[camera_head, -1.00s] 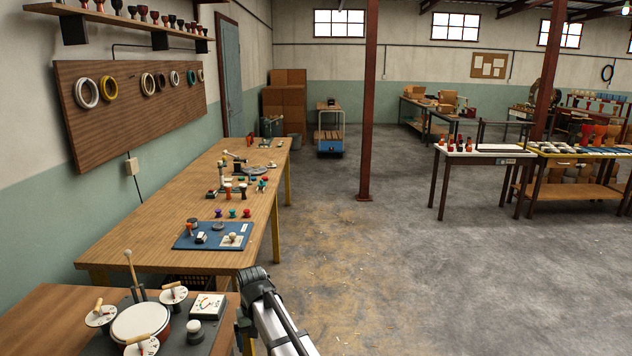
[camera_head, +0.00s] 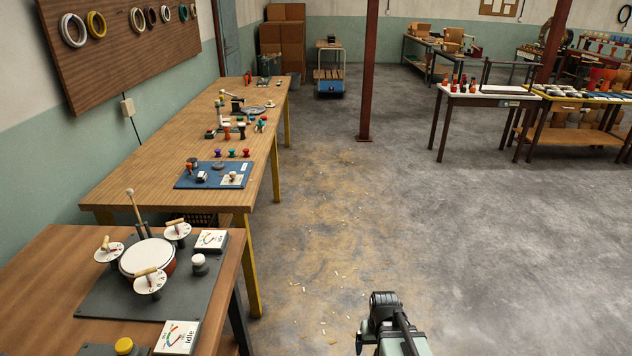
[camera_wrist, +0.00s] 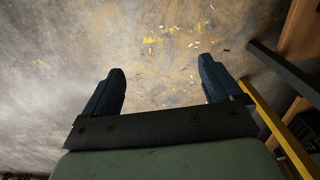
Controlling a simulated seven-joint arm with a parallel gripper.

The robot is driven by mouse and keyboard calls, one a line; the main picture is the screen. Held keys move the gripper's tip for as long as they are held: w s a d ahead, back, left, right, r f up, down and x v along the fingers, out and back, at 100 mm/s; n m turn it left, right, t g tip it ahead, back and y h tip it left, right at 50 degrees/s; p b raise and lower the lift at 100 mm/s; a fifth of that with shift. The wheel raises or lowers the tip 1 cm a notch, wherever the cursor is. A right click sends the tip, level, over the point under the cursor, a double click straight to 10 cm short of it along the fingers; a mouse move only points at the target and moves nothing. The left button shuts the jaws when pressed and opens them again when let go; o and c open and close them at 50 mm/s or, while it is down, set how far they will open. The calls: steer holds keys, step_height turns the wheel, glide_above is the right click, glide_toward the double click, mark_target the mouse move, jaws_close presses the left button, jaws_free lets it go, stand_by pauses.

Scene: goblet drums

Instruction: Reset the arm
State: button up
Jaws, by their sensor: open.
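My gripper (camera_wrist: 161,88) is open and empty in the wrist view. Its two dark blue fingers stand wide apart, with only the concrete floor and scattered chips beyond them. In the head view part of my arm shows at the bottom, over the floor to the right of the near table; the fingers cannot be made out there. My arm touches nothing that I can see.
The near table (camera_head: 57,258) holds a drum (camera_head: 147,258) with dials, meters and a yellow button (camera_head: 124,345). A long workbench (camera_head: 150,165) runs behind it, with a blue board (camera_head: 213,175). A red post (camera_head: 368,80) stands mid-room. The floor (camera_head: 470,250) on the right is clear.

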steer(key=s+f+g, duration=0.3)
steer(key=s+f, duration=0.7)
steer(key=s, duration=0.4)
steer(key=s+f+g, duration=0.3)
steer(key=s+f, duration=0.7)
steer(key=s, duration=0.5)
steer(key=shift+s+f+g, duration=0.15)
steer(key=shift+s+g, duration=0.1)
steer(key=shift+g, duration=0.15)
steer(key=shift+a, duration=0.1)
